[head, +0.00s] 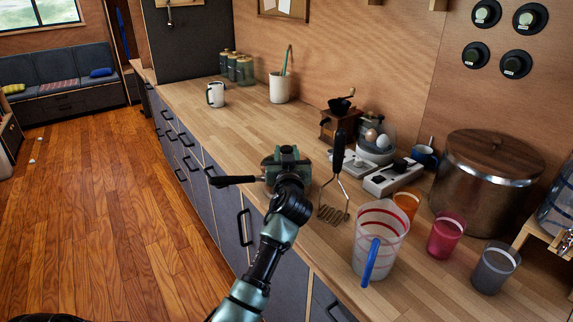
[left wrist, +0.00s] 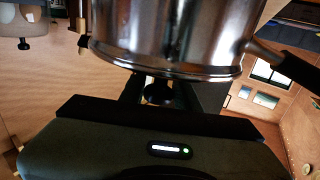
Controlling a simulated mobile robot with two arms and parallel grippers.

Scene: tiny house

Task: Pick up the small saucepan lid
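The small saucepan (head: 262,178) stands on the counter near its front edge, mostly hidden under my left gripper in the head view; its black handle (head: 232,181) points left. In the left wrist view the shiny pan (left wrist: 165,35) appears upside down. The lid (left wrist: 165,70) is on the pan, with its dark knob (left wrist: 158,92) towards my gripper. My left gripper (head: 287,165) is over the lid; its dark fingers stand on both sides of the knob in the left wrist view (left wrist: 160,95). Whether they touch the knob is unclear. My right gripper is out of view.
Right of the pan are a masher (head: 336,195), a measuring jug (head: 381,245), coloured cups (head: 446,234), a power strip (head: 392,178) and a large pot (head: 487,185). A grinder (head: 338,125) stands behind. The counter (head: 225,125) between the pan and the white mug (head: 215,94) is clear.

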